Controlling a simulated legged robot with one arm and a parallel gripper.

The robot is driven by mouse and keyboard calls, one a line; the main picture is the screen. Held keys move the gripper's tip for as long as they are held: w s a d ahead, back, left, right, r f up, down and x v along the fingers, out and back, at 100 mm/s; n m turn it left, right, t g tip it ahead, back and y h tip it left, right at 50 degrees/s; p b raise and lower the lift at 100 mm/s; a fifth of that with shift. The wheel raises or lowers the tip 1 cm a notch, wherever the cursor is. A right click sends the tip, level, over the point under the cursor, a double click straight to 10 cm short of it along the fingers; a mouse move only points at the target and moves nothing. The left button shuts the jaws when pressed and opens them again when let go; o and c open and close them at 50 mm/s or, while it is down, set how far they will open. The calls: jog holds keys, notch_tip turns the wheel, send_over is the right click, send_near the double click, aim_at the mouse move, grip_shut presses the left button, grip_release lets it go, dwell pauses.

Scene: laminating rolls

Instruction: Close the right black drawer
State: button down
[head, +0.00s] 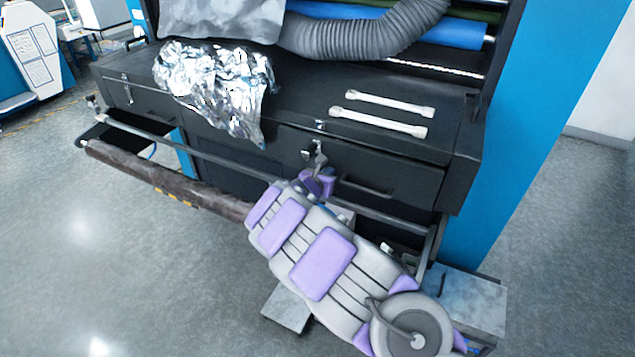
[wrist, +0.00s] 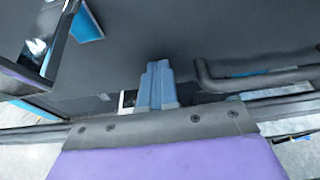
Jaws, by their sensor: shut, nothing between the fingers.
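The right black drawer (head: 408,186) is in the front of the black cabinet, right of the middle in the head view. Its front looks flush or nearly flush with the cabinet; I cannot tell whether a small gap is left. A dark bar handle (head: 366,188) is on it, and this handle also shows in the wrist view (wrist: 255,80). My gripper (head: 319,160) is at the left part of the drawer front, left of the handle and near a metal latch. In the wrist view its blue-grey fingers (wrist: 156,82) are together and empty, pointing at the dark front. Contact is unclear.
Crumpled foil (head: 215,85) and two pale wrenches (head: 378,122) lie on the cabinet top (head: 305,95). A brown roll (head: 150,176) and a metal rod (head: 225,162) run across the cabinet front, close to my arm. A grey hose (head: 370,40) hangs behind. Floor at left is clear.

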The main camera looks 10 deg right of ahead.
jog(key=shift+w+d+r, duration=0.15)
jog(key=shift+w+d, duration=0.2)
jog(key=shift+w, duration=0.25)
jog(key=shift+w+d+r, duration=0.15)
jog(key=shift+w+d, duration=0.2)
jog(key=shift+w, duration=0.25)
jog(key=shift+d+r, duration=0.1)
